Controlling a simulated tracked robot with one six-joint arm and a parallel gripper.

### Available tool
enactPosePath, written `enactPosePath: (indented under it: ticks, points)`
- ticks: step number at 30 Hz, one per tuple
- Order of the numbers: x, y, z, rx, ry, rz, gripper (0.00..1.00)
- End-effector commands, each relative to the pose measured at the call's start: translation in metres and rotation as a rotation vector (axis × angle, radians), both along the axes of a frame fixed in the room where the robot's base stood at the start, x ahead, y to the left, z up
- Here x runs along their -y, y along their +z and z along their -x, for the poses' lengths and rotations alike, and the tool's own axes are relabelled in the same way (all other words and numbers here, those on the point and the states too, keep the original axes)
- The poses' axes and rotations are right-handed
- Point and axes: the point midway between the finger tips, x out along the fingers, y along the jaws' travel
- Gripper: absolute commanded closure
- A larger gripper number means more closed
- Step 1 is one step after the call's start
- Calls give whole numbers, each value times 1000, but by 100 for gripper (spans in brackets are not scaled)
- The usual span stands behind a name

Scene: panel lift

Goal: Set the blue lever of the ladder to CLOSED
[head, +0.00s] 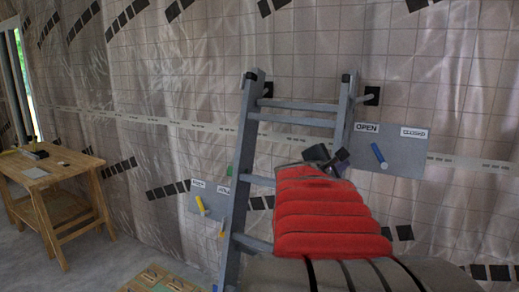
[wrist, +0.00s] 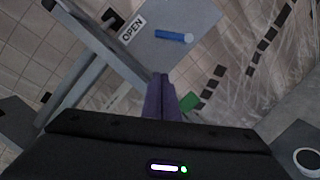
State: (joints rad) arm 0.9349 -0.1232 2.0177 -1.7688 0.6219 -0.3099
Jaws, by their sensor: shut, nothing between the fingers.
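The blue lever (head: 378,152) sits on a grey panel (head: 405,160) at the ladder's right side. The panel has an OPEN label (head: 367,127) at upper left and a CLOSED label (head: 414,132) at upper right. The lever's upper end leans left, toward OPEN. The wrist view shows the blue lever (wrist: 174,36) beyond my fingers, near the OPEN label (wrist: 132,28). The grey ladder (head: 245,150) stands against the wall. My gripper (wrist: 161,78) is shut and empty, apart from the lever in the wrist view. In the head view its fingers are hard to make out.
A second panel with a yellow lever (head: 200,204) is left of the ladder, lower down. A wooden workbench (head: 50,170) stands at far left. A wooden board or pallet (head: 160,280) lies on the floor at bottom. Wrinkled sheeting covers the tiled wall behind.

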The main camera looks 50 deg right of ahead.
Motion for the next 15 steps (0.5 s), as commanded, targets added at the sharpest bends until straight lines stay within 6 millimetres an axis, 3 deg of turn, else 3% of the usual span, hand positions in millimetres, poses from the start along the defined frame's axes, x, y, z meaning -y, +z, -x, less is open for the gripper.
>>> enactPosePath:
  ticks: [8, 15]
  points:
    - [7, -1, 1, 1, -2, -1, 100]
    - [33, -6, 0, 0, -3, -3, 100]
